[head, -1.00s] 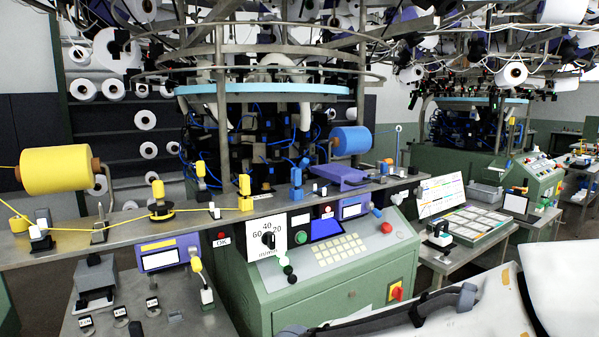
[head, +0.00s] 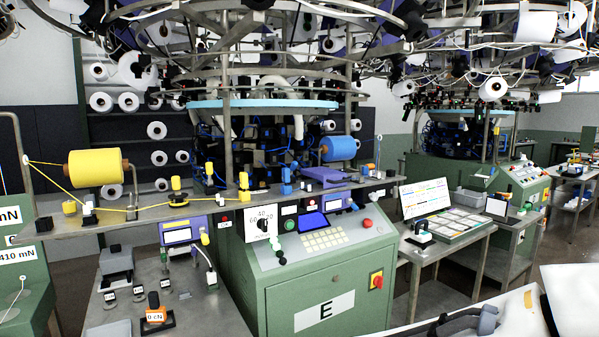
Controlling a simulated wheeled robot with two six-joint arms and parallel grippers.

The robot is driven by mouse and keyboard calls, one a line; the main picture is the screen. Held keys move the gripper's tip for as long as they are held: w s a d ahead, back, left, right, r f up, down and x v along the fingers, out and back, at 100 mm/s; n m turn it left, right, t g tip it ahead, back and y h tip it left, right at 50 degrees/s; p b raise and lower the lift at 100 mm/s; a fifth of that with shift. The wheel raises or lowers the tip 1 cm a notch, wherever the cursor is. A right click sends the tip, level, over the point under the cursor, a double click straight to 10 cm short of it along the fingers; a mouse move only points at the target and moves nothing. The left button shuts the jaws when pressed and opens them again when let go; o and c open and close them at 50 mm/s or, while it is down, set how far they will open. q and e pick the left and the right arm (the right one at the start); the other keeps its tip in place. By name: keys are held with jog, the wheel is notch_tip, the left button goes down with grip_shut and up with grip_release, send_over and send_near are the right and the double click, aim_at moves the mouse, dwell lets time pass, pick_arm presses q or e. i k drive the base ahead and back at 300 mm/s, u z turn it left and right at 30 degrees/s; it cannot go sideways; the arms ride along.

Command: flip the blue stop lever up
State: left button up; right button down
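The blue yarn spool (head: 338,148) sits at the right part of the long metal rail (head: 130,222) in front of the knitting machine. Small blue upright parts (head: 286,174) stand on the rail left of a purple block (head: 325,176). At this size I cannot tell which blue part is the stop lever, or whether it is up or down. Neither of my grippers can be made out in the head view.
Left is a grey side table (head: 205,310) with weights. Right is a table with a sample tray (head: 455,222).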

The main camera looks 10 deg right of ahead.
aim_at(295, 163)
jog(key=u, duration=0.25)
jog(key=i, duration=1.2)
jog(key=z, duration=0.35)
